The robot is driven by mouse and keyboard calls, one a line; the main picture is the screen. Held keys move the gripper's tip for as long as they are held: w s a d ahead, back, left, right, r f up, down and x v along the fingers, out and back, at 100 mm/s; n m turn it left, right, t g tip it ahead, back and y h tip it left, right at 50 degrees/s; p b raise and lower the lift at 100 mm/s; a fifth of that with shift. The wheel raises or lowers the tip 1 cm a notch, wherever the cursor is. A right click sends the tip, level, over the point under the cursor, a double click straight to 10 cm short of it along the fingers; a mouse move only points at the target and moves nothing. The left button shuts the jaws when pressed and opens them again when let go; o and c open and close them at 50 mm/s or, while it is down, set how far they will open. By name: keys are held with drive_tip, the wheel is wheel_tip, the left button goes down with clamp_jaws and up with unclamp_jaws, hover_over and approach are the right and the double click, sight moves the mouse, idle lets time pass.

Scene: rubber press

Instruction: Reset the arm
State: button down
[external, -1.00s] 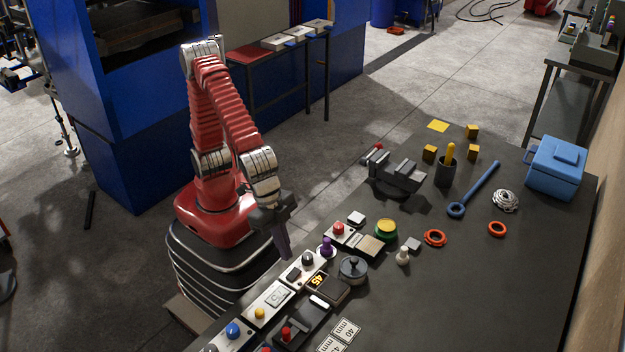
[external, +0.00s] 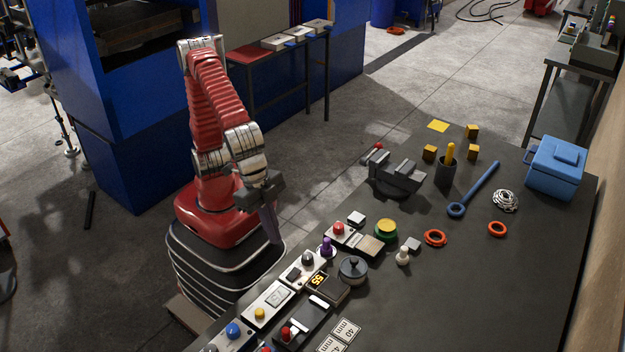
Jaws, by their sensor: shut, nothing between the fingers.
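My arm (external: 206,95) is red with silver joints and stands on a red base left of the dark workbench. It is bent over at the top, with its forearm angled down. My gripper (external: 272,228) is dark, points downward and is shut with nothing in it. It hangs beside the bench's near left edge, close to the row of control panels and apart from them.
The bench (external: 455,290) carries a control row with a purple knob (external: 326,246), a display (external: 318,281), a green-yellow button (external: 386,230), a vise (external: 396,172), a blue wrench (external: 474,189) and a blue box (external: 556,166). A blue press (external: 150,150) stands behind my arm.

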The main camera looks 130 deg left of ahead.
drive_tip(key=s+a+f+t, duration=0.2)
drive_tip(key=s+a, duration=1.6)
drive_tip(key=a, duration=0.1)
drive_tip(key=shift+s, duration=0.25)
idle(1.8)
